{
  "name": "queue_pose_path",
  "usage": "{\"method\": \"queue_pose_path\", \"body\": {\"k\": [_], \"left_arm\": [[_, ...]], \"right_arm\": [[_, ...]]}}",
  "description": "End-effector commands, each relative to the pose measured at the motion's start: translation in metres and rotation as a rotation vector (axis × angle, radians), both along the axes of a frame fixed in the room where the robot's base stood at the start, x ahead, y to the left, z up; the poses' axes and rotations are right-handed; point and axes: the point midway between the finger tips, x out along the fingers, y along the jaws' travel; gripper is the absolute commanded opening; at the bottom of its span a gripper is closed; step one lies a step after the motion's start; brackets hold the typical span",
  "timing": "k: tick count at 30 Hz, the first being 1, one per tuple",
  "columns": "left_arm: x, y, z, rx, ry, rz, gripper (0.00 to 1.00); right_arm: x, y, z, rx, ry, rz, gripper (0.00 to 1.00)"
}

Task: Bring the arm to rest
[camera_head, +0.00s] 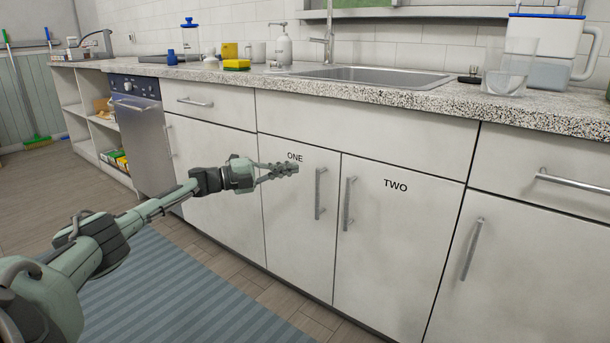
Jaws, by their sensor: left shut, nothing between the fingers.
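My left arm reaches in from the lower left, stretched toward the cabinets. My left gripper (284,170) is shut and empty, in front of the cabinet door marked ONE (292,215), left of that door's handle. I cannot tell how far the fingertips are from the door face. My right gripper is not in view.
The door marked TWO (390,240) is closed beside door ONE. Bar handles (320,193) stick out from the fronts. The speckled counter (400,94) holds a sink (372,77), a pitcher (542,50) and a soap bottle (284,46). A striped rug (170,295) lies on the floor.

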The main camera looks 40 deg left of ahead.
Motion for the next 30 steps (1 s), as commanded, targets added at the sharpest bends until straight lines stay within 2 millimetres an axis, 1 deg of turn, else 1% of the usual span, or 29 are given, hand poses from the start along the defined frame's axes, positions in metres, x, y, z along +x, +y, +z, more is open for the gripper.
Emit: {"method": "queue_pose_path", "body": {"k": [1, 4, 11, 14, 16, 17, 20, 21, 23, 24, 26, 27, 29, 30], "left_arm": [[-0.001, 0.005, -0.001, -0.001, -0.001, 0.001, 0.00], [-0.003, 0.011, -0.001, 0.000, 0.000, -0.001, 0.00], [-0.004, 0.013, 0.000, 0.001, 0.001, -0.002, 0.00], [-0.003, 0.008, -0.003, -0.004, 0.003, -0.008, 0.00], [-0.001, -0.006, -0.009, -0.017, 0.006, -0.027, 0.00], [0.000, -0.016, -0.013, -0.027, 0.008, -0.038, 0.00], [0.004, -0.060, -0.031, -0.072, 0.018, -0.090, 0.00], [0.005, -0.083, -0.039, -0.096, 0.023, -0.115, 0.00], [0.004, -0.118, -0.050, -0.140, 0.032, -0.154, 0.00], [0.001, -0.143, -0.057, -0.171, 0.038, -0.178, 0.00], [-0.004, -0.178, -0.067, -0.219, 0.048, -0.214, 0.00], [-0.009, -0.202, -0.071, -0.253, 0.053, -0.238, 0.00], [-0.018, -0.237, -0.078, -0.307, 0.062, -0.271, 0.00], [-0.025, -0.261, -0.081, -0.346, 0.070, -0.292, 0.00]], "right_arm": [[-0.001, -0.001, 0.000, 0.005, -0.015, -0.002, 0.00], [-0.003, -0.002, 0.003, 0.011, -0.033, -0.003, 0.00], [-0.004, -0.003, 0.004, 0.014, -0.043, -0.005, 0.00], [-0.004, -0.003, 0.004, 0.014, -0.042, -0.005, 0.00], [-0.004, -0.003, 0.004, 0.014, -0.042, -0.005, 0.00], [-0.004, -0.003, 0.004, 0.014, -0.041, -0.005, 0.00], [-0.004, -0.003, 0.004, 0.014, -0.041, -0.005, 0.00], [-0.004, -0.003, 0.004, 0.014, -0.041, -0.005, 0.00], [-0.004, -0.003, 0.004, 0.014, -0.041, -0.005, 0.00], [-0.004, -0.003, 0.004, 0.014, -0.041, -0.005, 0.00], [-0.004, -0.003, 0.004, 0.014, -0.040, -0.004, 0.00], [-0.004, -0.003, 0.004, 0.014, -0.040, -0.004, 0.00], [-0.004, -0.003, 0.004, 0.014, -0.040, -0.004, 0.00], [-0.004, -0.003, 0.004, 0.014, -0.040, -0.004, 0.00]]}}
